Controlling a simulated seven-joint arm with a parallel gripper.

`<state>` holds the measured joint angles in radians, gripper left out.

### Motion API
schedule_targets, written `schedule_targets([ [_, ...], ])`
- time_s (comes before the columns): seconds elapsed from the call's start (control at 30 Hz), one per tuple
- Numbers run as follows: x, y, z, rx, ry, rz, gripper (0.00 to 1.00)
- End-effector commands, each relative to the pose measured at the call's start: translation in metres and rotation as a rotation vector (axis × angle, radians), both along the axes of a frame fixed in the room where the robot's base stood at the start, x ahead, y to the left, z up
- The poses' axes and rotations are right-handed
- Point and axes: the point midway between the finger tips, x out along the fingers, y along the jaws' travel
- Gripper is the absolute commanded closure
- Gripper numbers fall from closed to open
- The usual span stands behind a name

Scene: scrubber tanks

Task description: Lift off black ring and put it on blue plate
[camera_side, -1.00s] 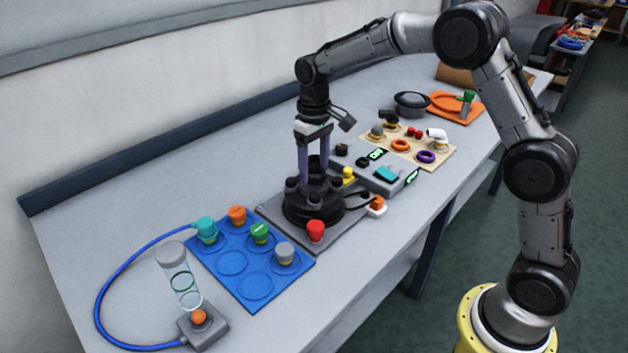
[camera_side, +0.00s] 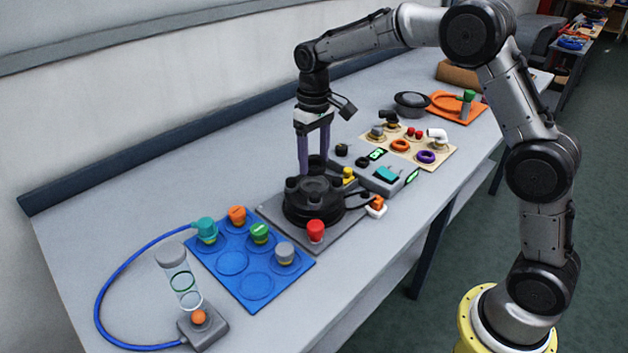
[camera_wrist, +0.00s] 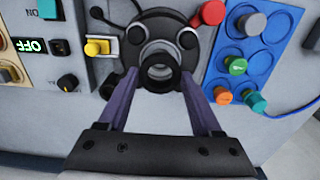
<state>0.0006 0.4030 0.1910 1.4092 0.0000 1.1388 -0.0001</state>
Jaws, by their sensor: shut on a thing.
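The black ring (camera_wrist: 160,72), a short dark collar with a round opening, is between the fingertips in the wrist view. My gripper (camera_wrist: 160,82) is shut on it, with one purple finger on each side. In the side view my gripper (camera_side: 314,165) points down over the round black housing (camera_side: 315,205), and the ring is mostly hidden by the fingers. I cannot tell whether the ring is clear of the housing. The blue plate (camera_side: 231,262) lies left of the housing, with empty round spots at its front left; it is at the upper right in the wrist view (camera_wrist: 249,52).
Teal, orange, green and grey knobs (camera_side: 285,253) stand on the blue plate. A red knob (camera_side: 315,230) stands at the housing's front. A clear tube (camera_side: 178,275) with a blue hose is at the left. A control box (camera_side: 388,178) and a beige board (camera_side: 440,158) are at the right.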

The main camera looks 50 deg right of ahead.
Motion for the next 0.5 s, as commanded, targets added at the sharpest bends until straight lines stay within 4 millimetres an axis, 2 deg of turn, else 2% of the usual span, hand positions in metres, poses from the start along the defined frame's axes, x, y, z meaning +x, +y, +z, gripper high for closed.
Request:
schedule_targets([
  [0.5, 0.0, 0.0, 0.024, 0.0, -0.002, 0.0, 1.0],
])
